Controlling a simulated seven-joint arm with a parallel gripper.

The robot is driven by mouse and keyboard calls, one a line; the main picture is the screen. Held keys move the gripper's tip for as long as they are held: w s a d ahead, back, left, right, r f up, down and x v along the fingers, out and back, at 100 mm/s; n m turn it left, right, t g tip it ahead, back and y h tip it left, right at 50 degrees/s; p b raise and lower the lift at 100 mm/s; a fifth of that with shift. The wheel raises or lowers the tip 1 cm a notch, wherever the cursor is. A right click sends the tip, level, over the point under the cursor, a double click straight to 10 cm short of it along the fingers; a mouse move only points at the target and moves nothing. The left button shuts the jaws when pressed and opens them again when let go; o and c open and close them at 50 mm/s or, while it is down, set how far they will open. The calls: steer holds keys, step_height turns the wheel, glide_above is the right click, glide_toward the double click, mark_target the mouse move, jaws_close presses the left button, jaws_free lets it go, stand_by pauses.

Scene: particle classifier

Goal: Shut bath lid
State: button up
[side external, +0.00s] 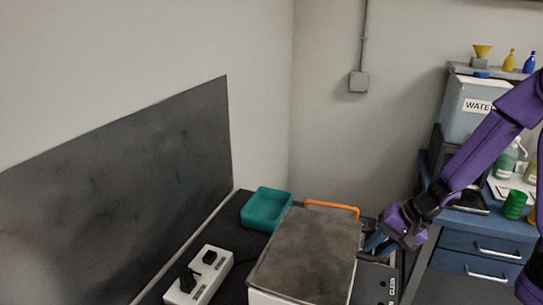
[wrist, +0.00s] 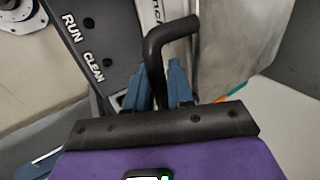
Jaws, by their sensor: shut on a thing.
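The bath's grey metal lid (side external: 312,248) lies over a white box at the bottom middle of the side view, looking flat or nearly so. I cannot tell whether it is fully seated. Part of a grey metal surface, likely the lid, shows in the wrist view (wrist: 232,45). My gripper (side external: 376,243) is at the lid's right side. In the wrist view, its blue fingers (wrist: 165,80) are shut on a bent black handle (wrist: 172,36). The lower end of the handle is hidden between the fingers and the gripper body.
A dark panel with RUN and CLEAN labels (wrist: 75,45) is beside my fingers. An orange bar (side external: 332,207) runs behind the lid. A teal tray (side external: 262,222) and a white switch box (side external: 200,277) stand left. A blue drawer cabinet (side external: 470,248) stands right.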

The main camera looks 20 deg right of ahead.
steer(key=shift+s+d+f, duration=0.15)
steer(key=shift+f, duration=0.4)
steer(key=shift+o, duration=0.2)
steer(key=o, duration=0.6)
steer(key=shift+r, duration=0.1)
